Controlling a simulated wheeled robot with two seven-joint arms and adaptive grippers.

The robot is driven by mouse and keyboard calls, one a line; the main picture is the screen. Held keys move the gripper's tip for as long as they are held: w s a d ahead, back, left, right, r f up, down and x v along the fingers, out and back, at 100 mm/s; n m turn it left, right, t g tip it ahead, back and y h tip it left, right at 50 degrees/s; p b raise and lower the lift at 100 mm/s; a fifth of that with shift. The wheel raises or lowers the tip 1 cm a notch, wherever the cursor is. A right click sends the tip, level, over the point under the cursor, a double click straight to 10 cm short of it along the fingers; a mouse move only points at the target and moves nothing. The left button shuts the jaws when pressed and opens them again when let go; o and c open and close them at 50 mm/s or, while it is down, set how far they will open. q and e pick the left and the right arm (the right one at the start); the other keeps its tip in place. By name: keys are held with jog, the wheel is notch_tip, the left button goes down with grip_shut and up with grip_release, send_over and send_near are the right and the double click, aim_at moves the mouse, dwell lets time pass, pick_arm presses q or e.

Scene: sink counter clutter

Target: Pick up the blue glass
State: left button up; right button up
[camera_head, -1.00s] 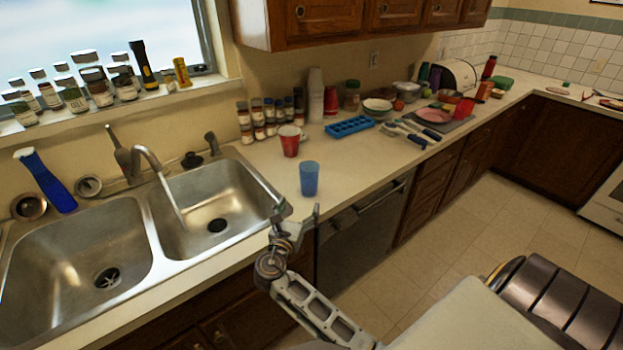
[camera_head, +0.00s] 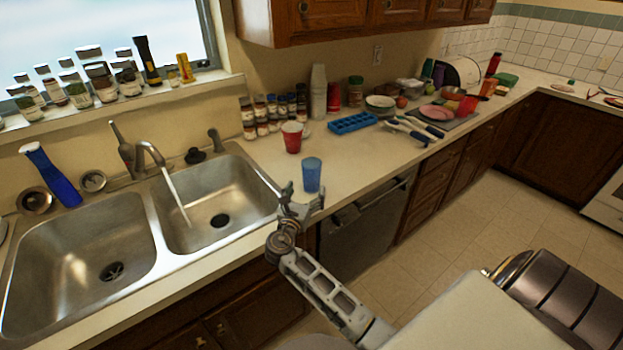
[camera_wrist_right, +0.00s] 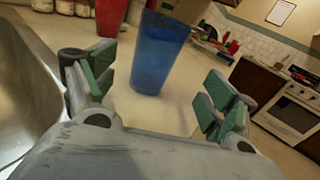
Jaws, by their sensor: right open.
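The blue glass (camera_head: 311,174) stands upright on the counter, right of the sink. My right gripper (camera_head: 305,195) is open at the glass's near side, its fingers low beside the front of the glass. In the right wrist view the glass (camera_wrist_right: 160,52) stands just ahead of the open jaws (camera_wrist_right: 155,98), roughly centred, with clear gaps to both green-padded fingers. I cannot tell whether the glass is partly between the fingertips. My left gripper is not in view.
A red cup (camera_head: 292,137) stands behind the glass. The double sink (camera_head: 160,240) lies to the left. A blue ice tray (camera_head: 353,123), spice jars (camera_head: 270,116) and utensils are farther back. The counter right of the glass is clear.

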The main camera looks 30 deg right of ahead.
aim_at(309, 181)
jog(key=shift+x, duration=1.65)
jog(key=shift+w+p+x, duration=0.25)
jog(key=shift+p+x, duration=0.15)
jog(key=shift+x, duration=2.2)
jog(key=shift+a+f, duration=0.15)
jog(key=shift+a, duration=0.05)
jog(key=c, duration=1.3)
notch_tip(309, 181, up, 10)
jog(key=shift+r, duration=0.1)
